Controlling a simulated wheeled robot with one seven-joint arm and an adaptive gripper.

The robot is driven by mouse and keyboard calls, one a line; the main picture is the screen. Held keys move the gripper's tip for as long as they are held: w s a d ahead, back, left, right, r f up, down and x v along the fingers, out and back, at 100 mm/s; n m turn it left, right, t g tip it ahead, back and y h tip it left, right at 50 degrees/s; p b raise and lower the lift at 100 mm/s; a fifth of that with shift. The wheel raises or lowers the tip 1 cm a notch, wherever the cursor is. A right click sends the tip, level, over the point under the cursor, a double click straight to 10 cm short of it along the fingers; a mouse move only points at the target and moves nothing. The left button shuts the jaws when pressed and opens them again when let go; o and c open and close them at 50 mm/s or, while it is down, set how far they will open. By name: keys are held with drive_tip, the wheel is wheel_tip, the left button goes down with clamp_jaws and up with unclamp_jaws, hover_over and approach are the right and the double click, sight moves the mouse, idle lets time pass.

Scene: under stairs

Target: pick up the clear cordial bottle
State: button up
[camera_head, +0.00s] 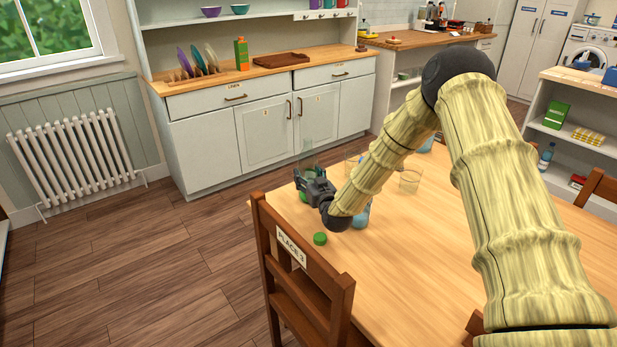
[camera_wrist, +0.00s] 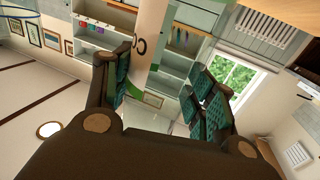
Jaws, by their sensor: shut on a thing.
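The clear cordial bottle (camera_head: 308,157) stands upright near the far left corner of the wooden table, with a little green showing low on it. My gripper (camera_head: 312,187) is shut on it from the side. In the wrist view the bottle's see-through body (camera_wrist: 152,87) shows between the dark, teal-padded fingers of my gripper (camera_wrist: 165,88). The fingers hide part of the bottle. I cannot tell whether its base touches the table (camera_head: 390,262).
A green cap-like disc (camera_head: 320,238) lies near the table's left edge. A bluish object (camera_head: 361,215) is partly behind my arm. Clear glasses (camera_head: 411,182) stand beyond it. A chair (camera_head: 290,262) marked PLACE 3 is at the near left.

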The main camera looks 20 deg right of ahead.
sight(310, 151)
wheel_tip(310, 151, up, 10)
drive_tip(key=shift+b, duration=0.45)
